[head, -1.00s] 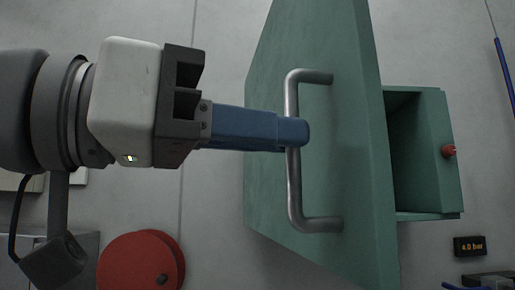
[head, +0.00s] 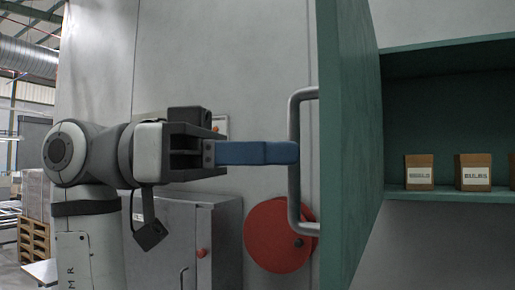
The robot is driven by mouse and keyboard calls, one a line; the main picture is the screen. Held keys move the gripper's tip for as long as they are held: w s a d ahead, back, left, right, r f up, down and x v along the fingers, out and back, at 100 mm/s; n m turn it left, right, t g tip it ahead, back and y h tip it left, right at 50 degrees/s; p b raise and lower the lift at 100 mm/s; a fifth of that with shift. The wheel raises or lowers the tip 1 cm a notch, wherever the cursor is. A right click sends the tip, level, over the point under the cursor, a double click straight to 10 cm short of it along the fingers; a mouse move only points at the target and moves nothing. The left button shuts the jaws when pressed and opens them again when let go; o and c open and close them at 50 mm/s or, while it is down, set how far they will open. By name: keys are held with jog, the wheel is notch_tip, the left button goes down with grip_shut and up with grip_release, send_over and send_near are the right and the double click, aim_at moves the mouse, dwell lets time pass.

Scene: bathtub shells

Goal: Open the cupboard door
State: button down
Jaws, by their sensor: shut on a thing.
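The green cupboard door (head: 346,150) stands swung out from the cupboard, seen nearly edge-on in the head view. Its grey bar handle (head: 294,185) is on the left face. My gripper (head: 290,153) has its blue fingers shut on the handle at its middle. The fingers point to the right, and the far finger is hidden behind the near one. The inside of the green cupboard (head: 450,62) shows to the right of the door.
Several small brown boxes (head: 419,171) stand on the cupboard shelf. Behind my arm are a grey cabinet (head: 190,235) with a red knob and a red disc (head: 275,236). Free floor shows at the far left near stacked pallets (head: 33,225).

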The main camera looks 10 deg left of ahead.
jog(key=c, duration=1.5)
grip_release()
jog(key=shift+w+d, duration=0.15)
jog(key=shift+w, duration=0.2)
jog(key=shift+s, duration=0.1)
jog(key=a+p, duration=0.1)
jog(key=a, duration=0.7)
jog(key=shift+d, duration=0.1)
